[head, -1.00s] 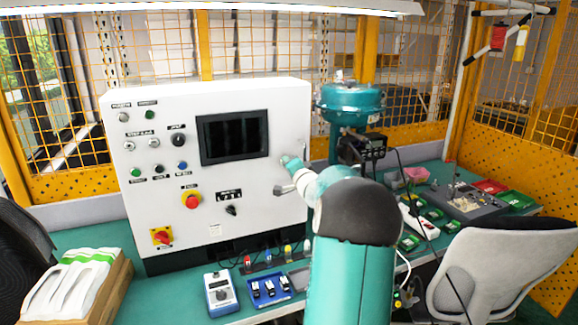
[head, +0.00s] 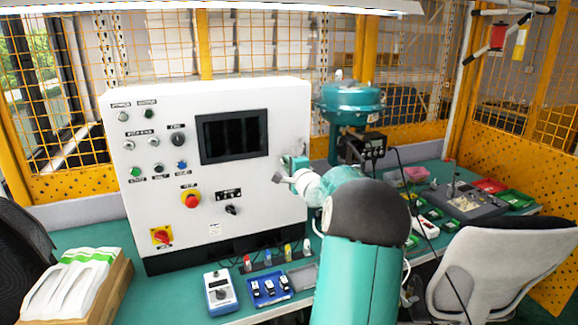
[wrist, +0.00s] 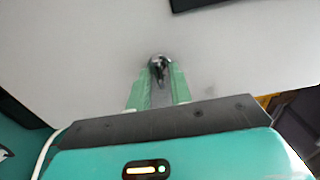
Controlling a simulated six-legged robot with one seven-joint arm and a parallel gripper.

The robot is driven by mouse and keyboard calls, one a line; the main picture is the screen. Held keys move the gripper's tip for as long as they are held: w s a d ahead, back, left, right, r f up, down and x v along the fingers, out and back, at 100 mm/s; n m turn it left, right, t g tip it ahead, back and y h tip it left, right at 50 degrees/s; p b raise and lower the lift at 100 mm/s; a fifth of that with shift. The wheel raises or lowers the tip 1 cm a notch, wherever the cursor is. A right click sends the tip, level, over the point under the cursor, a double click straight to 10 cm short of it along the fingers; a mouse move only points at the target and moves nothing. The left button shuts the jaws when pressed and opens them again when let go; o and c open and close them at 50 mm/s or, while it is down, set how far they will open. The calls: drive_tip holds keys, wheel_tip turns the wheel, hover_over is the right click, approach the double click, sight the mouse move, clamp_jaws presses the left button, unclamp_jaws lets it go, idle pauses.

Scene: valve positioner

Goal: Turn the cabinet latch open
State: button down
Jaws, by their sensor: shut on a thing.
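The white cabinet (head: 262,245) stands upright on the bench, its front panel facing me. In the wrist view, the small dark metal latch (wrist: 158,64) sticks out of the cabinet's pale face (wrist: 95,65). My gripper (wrist: 158,82) has its two green fingers on either side of the latch, and it is shut on it. In the head view, my gripper (head: 292,163) is at the right part of the cabinet front, right of the dark screen. The latch is hidden there behind my gripper and wrist.
The cabinet front carries a dark screen (head: 233,136), a red button (head: 191,200) and several smaller knobs. A teal actuator (head: 350,106) stands right of the cabinet. A blue tray (head: 268,290) and a handheld meter (head: 220,292) lie in front. A grey chair (head: 490,265) stands at right.

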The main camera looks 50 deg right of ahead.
drive_tip(key=c, duration=1.5)
unclamp_jaws()
drive_tip(key=shift+c, duration=0.2)
drive_tip(key=v, duration=1.4)
drive_tip(key=shift+w, duration=0.1)
